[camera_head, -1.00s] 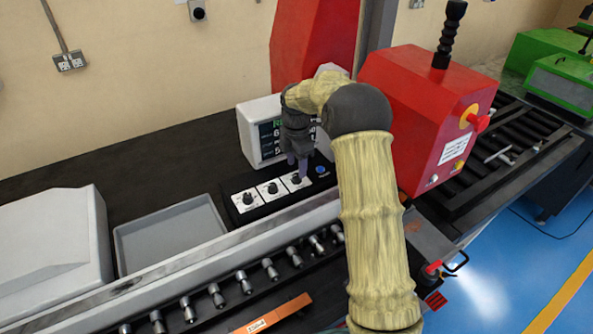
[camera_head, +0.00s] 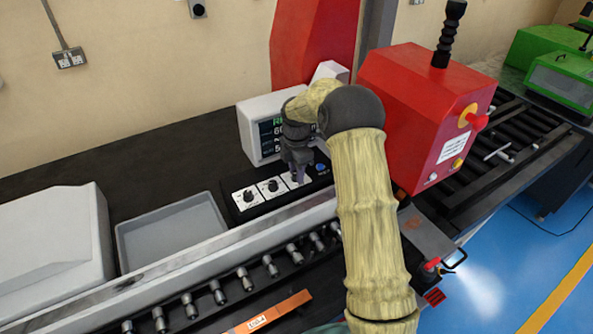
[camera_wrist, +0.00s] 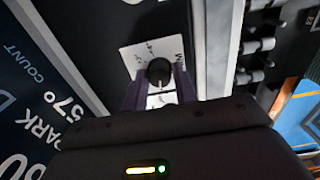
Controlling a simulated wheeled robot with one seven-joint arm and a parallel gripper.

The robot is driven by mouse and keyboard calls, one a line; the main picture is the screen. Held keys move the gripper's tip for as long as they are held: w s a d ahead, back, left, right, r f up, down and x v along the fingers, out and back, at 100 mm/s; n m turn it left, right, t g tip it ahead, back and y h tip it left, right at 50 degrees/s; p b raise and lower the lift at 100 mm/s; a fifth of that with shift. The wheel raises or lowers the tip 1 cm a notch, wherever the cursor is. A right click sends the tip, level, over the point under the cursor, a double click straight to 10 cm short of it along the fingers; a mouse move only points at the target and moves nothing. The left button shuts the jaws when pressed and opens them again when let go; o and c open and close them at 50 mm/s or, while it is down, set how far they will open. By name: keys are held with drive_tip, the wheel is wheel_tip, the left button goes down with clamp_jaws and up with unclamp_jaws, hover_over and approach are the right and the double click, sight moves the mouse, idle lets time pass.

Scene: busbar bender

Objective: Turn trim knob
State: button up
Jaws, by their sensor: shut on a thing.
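A black control strip (camera_head: 262,210) carries a row of white-plated black knobs on the dark bench. The left knob (camera_head: 248,196) and middle knob (camera_head: 272,186) are uncovered. My gripper (camera_head: 298,175) points down at the right-hand plate of the row and hides its knob in the head view. In the wrist view, that black round knob (camera_wrist: 159,72) sits on its white plate (camera_wrist: 150,55), between the purple fingers of my gripper (camera_wrist: 160,88), which are shut on it. The plate's lettering is too small to read.
A display box (camera_head: 254,136) stands just behind the strip, partly covered by my arm. A blue button (camera_head: 321,167) is right of the knobs. A red machine housing (camera_head: 425,120) stands at the right. A grey tray (camera_head: 172,228) lies left, and a rail with several rollers runs in front.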

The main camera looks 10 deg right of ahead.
drive_tip(key=shift+m, duration=0.5)
drive_tip(key=m, duration=1.2)
drive_tip(key=shift+m, duration=0.3)
drive_tip(key=m, duration=0.5)
drive_tip(key=shift+w+r, duration=0.1)
drive_tip(key=m, duration=0.5)
drive_tip(key=o, duration=1)
drive_tip(key=shift+c, duration=0.2)
